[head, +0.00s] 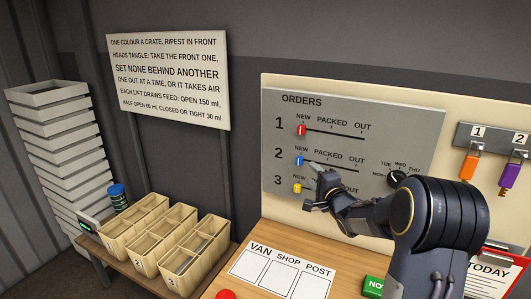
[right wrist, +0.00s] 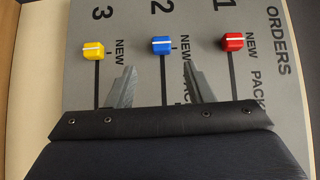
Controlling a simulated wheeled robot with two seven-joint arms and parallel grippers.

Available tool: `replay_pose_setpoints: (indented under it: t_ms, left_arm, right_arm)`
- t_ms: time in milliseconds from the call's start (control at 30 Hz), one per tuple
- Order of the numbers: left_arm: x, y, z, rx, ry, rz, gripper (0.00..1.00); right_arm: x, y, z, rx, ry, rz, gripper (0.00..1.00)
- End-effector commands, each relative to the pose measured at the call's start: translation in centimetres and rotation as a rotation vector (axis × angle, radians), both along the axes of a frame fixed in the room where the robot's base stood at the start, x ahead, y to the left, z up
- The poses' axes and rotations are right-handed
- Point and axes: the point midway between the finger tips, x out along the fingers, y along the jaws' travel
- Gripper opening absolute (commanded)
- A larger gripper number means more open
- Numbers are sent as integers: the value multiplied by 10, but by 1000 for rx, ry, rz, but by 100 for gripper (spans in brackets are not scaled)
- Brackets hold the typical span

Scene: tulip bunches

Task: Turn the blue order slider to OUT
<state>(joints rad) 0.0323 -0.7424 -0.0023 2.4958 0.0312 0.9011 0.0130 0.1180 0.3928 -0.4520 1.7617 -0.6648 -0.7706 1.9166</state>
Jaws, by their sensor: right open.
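The blue order slider (head: 299,161) is on row 2 of the grey ORDERS panel (head: 410,125), at the NEW end of its track. The OUT mark is at the track's right end. The blue slider also shows in the right wrist view (right wrist: 163,45), beyond the fingertips. My right gripper (head: 312,184) is in front of the panel, just below and right of the blue slider. In the right wrist view its two fingers (right wrist: 160,80) are apart with nothing between them but the panel and the row 2 track. My left gripper is not in view.
The red slider (head: 301,130) is above and the yellow slider (head: 297,188) below, both at NEW. A dark dial (head: 398,180) sits right of the tracks. Orange (head: 468,167) and purple (head: 510,176) tags hang further right. Wooden crates (head: 190,265) stand at lower left.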

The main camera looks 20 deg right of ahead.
Motion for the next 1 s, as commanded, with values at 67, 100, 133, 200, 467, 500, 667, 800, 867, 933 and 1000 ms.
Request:
replay_pose_setpoints:
  t_ms: [67,100,133,200,467,500,667,800,867,933,1000]
  left_arm:
    - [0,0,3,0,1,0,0]
    - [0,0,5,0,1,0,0]
    - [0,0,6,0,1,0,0]
    - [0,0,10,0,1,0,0]
    - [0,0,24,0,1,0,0]
    - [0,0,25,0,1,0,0]
    - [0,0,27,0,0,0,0]
    - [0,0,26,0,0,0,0]
    - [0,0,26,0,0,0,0]
    - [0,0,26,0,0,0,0]
    - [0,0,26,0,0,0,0]
  right_arm:
    - [6,0,0,10,-9,8,47]
    - [11,-1,1,12,-12,10,47]
    - [14,0,1,12,-11,11,47]
    - [25,0,1,11,-10,12,47]
    - [65,-4,1,11,-9,10,47]
    - [69,-4,1,11,-9,9,47]
    - [78,-5,0,13,-11,8,47]
    - [79,-5,0,13,-11,8,47]
    - [79,-5,0,13,-11,8,47]
    - [79,-5,0,13,-11,8,45]
    - [79,-5,0,13,-11,8,36]
